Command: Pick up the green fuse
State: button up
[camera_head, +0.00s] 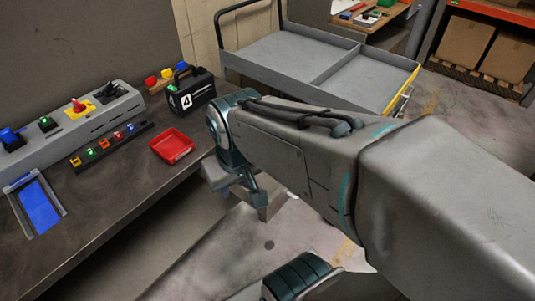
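The green fuse (91,153) looks like a small green piece in a black strip rack (80,166) on the grey bench at left. It sits in a row with yellow, orange, red and blue pieces. My gripper (250,190) hangs at the end of my arm, past the bench's right edge, to the right of a red tray and well apart from the green fuse. My arm partly hides its fingers, so I cannot tell whether they are open or shut.
A grey console (75,122) with coloured switches stands behind the rack. A blue pad (39,206), the red tray (171,146) and a black box (192,97) are on the bench. A grey cart (285,62) stands behind my arm. The bench's front is clear.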

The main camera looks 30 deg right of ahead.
aim_at(45, 120)
jog(key=z, duration=0.1)
jog(key=k, duration=0.45)
jog(key=u, duration=0.95)
jog(key=i, duration=1.35)
jog(key=z, duration=0.7)
